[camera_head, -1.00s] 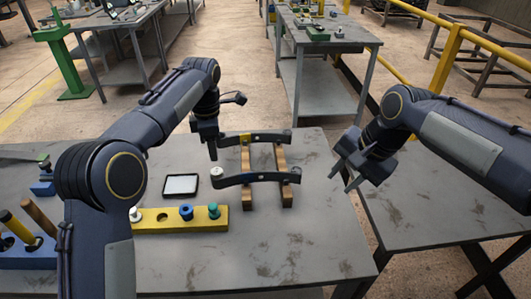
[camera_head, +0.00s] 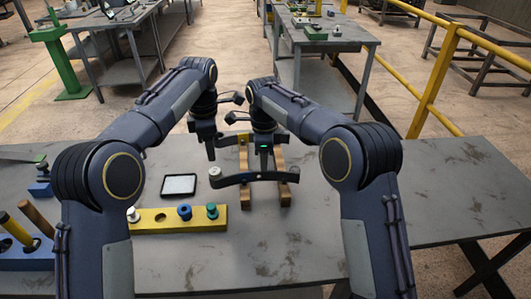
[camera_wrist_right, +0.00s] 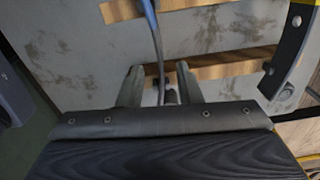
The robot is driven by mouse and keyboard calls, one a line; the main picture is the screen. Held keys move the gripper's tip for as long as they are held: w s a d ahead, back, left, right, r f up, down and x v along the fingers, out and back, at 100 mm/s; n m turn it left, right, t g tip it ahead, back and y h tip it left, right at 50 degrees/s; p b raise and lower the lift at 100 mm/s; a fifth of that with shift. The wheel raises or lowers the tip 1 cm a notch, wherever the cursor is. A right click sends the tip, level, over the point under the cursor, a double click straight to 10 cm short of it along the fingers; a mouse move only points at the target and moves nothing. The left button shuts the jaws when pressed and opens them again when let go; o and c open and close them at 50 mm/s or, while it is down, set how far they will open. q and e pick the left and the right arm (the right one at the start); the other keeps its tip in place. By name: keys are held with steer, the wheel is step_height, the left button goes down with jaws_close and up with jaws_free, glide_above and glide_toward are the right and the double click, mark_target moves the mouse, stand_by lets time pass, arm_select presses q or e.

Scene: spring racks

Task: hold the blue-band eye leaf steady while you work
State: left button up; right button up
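The blue-band eye leaf (camera_head: 235,180) is the nearer dark curved leaf. It lies across two wooden bars, with a round eye at its left end. Its blue band (camera_wrist_right: 149,8) shows at the top of the right wrist view. My right gripper (camera_head: 264,168) points down over the leaf's middle. In the right wrist view its fingers (camera_wrist_right: 159,78) stand apart on either side of the leaf, with gaps visible. My left gripper (camera_head: 211,156) points down left of the bars, near the leaf's eye end; its finger opening cannot be made out.
A yellow-band leaf (camera_head: 243,139) lies behind, partly hidden by my right arm. Wooden bars (camera_head: 286,192) support both leaves. A yellow block (camera_head: 172,226) with several pegs, a dark-framed panel (camera_head: 179,185) and a blue holder (camera_head: 28,256) lie left. The table's front and right are clear.

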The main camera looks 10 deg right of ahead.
mark_target(255, 177)
step_height(255, 177, down, 6)
steer(key=shift+f, duration=0.1)
stand_by(0.4)
jaws_close()
stand_by(1.1)
